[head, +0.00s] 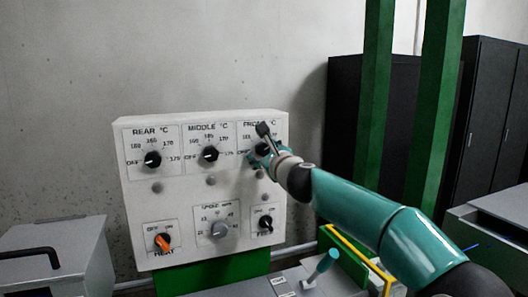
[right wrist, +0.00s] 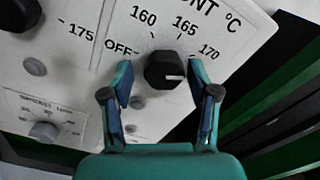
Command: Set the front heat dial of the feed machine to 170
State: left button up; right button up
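The feed machine (head: 137,215) is a pale panel with three upper heat dials. The front dial (right wrist: 160,66) is a black knob at the top right, with OFF, 160, 165 and 170 printed around it. Its short white mark sits on the knob's lower right and points roughly right in the right wrist view; the exact setting there is unclear. My right gripper (right wrist: 160,76) is open, with one finger on each side of the knob. I cannot tell whether they touch it. In the head view my right gripper (head: 259,143) partly covers the front dial. My left gripper is out of view.
The rear dial (head: 152,159) and middle dial (head: 209,154) are to the left. Below are an orange knob (head: 162,241), a grey knob (head: 219,230) and a black knob (head: 265,222). Green posts (head: 433,100) and dark cabinets (head: 490,110) stand right.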

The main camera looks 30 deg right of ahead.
jog(key=shift+s+r, duration=0.1)
jog(key=shift+r, duration=0.15)
jog(key=shift+s, duration=0.15)
jog(key=shift+s+a, duration=0.2)
jog(key=shift+s, duration=0.4)
jog(key=v, duration=1)
jog(key=shift+f, duration=0.2)
jog(key=shift+s+a, duration=0.15)
